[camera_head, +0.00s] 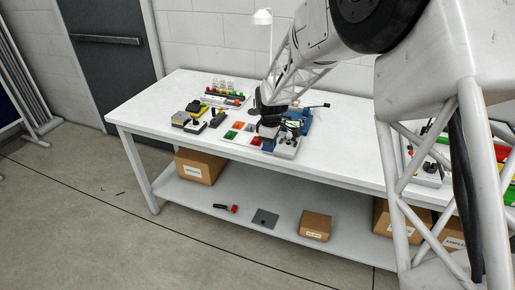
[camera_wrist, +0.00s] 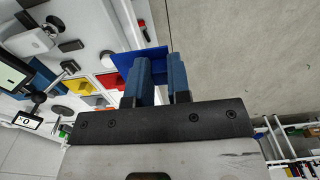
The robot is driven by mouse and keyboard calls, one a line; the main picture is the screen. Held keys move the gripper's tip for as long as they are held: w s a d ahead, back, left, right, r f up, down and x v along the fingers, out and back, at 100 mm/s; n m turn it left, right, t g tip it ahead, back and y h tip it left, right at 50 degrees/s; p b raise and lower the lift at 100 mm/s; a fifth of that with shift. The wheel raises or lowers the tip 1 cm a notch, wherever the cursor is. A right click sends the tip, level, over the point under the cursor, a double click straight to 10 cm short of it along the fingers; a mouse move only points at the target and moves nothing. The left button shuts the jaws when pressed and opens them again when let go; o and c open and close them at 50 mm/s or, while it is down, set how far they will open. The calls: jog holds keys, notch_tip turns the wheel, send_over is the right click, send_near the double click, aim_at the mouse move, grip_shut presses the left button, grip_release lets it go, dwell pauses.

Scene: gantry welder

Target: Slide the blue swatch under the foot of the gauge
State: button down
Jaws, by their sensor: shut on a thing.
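The blue swatch (camera_wrist: 150,56) is a thin flat blue square in the wrist view, held between the two blue fingers of my gripper (camera_wrist: 160,72). In the head view my gripper (camera_head: 268,140) is low over the front of the bench, and the swatch cannot be told apart from the blue fingers. The gauge (camera_head: 300,118) has a blue body and stands just right of and behind my gripper. In the wrist view what looks like the gauge (camera_wrist: 42,78), with a screen, is at the left, apart from the swatch. Its foot is not clearly made out.
A white tray with red (camera_wrist: 110,80), yellow (camera_wrist: 80,88) and other coloured swatches lies beside my gripper. Small black and yellow devices (camera_head: 190,119) and a rack of coloured items (camera_head: 222,97) stand further left on the bench (camera_head: 150,112). Boxes (camera_head: 200,166) sit on the lower shelf.

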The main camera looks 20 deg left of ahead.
aim_at(289, 147)
jog(key=w+d+r, duration=0.1)
jog(key=w+d, duration=0.2)
jog(key=d, duration=0.2)
jog(key=shift+r, duration=0.1)
jog(key=shift+f, duration=0.35)
jog(key=shift+f, duration=2.1)
jog(key=shift+w+f, duration=0.1)
jog(key=shift+w, duration=3.15)
dwell(1.7)
